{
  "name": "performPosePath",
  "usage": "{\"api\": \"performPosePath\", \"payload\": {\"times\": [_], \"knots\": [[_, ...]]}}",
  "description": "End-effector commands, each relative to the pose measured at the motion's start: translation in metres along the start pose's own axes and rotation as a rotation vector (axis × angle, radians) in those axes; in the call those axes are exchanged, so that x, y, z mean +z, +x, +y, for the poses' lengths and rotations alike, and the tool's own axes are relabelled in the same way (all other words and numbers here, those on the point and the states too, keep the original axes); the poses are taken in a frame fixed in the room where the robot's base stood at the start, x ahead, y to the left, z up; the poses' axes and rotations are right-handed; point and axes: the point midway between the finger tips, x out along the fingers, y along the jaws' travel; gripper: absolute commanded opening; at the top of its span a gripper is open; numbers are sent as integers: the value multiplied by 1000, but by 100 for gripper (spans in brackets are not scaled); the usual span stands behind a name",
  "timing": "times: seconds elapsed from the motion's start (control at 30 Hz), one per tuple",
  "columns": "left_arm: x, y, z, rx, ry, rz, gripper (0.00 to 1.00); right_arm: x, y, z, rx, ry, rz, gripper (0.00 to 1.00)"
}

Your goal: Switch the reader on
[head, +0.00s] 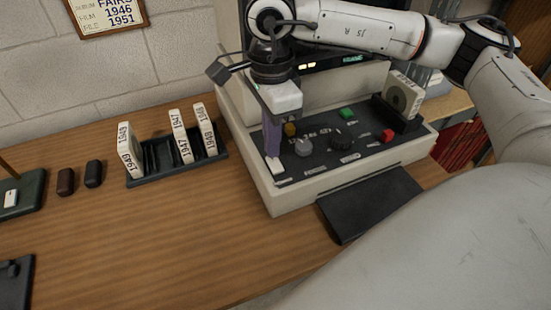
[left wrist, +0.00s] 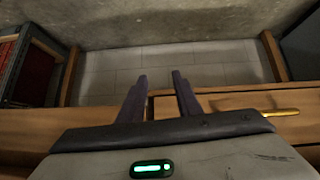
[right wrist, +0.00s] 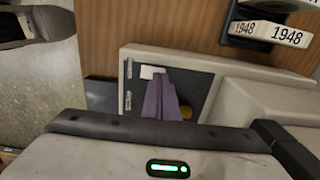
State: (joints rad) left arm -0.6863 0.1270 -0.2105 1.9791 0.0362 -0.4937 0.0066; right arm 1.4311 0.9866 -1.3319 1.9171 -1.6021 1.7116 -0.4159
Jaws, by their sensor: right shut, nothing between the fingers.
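The reader (head: 262,188) is a beige machine on the wooden desk with a dark sloping control panel (head: 318,165). The panel carries a green button (head: 347,113), a red button (head: 388,135), a yellow button (head: 290,129), a grey knob (head: 303,147), a black knob (head: 341,139) and a small white switch (head: 273,164) at its left. My right gripper (head: 272,152) points down at the panel's left part, shut and empty, its tips close to the white switch; contact cannot be told. In the right wrist view a white patch (right wrist: 152,72) shows beside the fingertips. My left gripper (left wrist: 160,82) is open and empty above the floor.
A black rack (head: 178,167) with several labelled film boxes stands left of the reader. Another box (head: 403,97) sits in a dark holder at the reader's right. Two small dark cases (head: 80,177) lie further left. A black flap (head: 370,200) lies before the reader.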

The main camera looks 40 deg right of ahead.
Motion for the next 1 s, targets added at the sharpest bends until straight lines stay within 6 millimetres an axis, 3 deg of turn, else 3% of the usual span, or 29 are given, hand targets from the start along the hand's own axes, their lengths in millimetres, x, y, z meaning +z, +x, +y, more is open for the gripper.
{"api": "performPosePath", "payload": {"times": [1.0], "knots": [[8,8,0,1,0,0,31,0,13,0,0,0,0,0]]}}
